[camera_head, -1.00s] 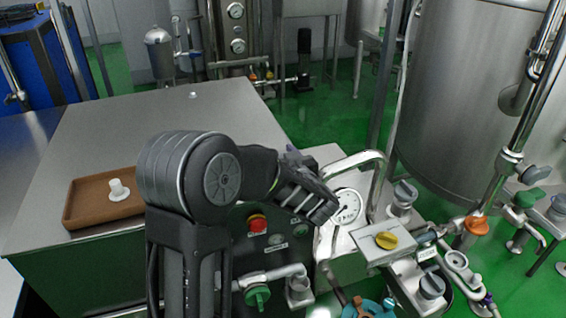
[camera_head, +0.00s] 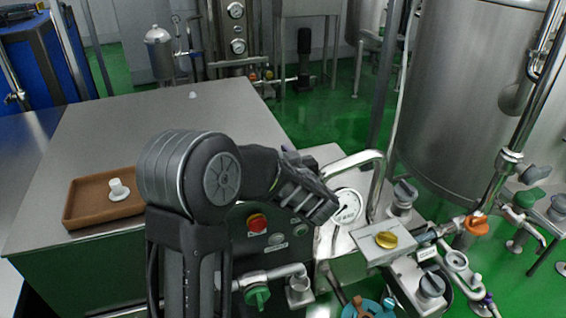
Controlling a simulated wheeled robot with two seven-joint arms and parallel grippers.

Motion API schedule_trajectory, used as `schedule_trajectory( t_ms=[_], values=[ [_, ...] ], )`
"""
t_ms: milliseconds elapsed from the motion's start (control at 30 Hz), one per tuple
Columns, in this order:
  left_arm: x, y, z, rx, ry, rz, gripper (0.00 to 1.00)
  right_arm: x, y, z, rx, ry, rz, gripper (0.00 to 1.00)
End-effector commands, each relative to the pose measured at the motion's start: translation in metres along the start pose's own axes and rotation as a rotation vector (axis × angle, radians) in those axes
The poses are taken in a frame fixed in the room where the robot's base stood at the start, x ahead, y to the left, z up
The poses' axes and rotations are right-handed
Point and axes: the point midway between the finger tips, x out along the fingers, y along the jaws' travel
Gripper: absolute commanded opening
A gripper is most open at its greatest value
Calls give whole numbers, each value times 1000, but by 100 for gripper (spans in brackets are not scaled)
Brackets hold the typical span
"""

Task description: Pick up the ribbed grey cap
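Several grey caps or knobs stand on the steel pipework at the right: one upper (camera_head: 404,191), one lower (camera_head: 431,286), and others at the right edge (camera_head: 536,174). I cannot tell at this size which one is the ribbed grey cap. One dark arm of mine, the left, rises from the bottom and bends right. Its dark end (camera_head: 308,198) is over the equipment, left of the gauge and apart from the grey caps. No fingertips show clearly, so its opening is hidden. My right gripper is out of view.
A brown tray (camera_head: 78,218) holding a white piece (camera_head: 118,190) is on the steel table (camera_head: 120,130). A gauge (camera_head: 347,206), bent steel handle (camera_head: 360,158), yellow knob (camera_head: 386,240) and orange knob (camera_head: 476,225) crowd the right side. A large tank (camera_head: 455,100) stands behind.

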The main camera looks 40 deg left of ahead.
Motion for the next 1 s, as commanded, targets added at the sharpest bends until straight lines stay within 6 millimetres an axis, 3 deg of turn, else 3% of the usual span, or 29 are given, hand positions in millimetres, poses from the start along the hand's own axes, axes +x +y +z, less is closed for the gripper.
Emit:
schedule_trajectory(
  t_ms=[467,1000],
  values=[
    [-1,0,-5,-1,1,0,0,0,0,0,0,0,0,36],
    [-14,0,-91,-3,1,0,0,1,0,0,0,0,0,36]
  ],
)
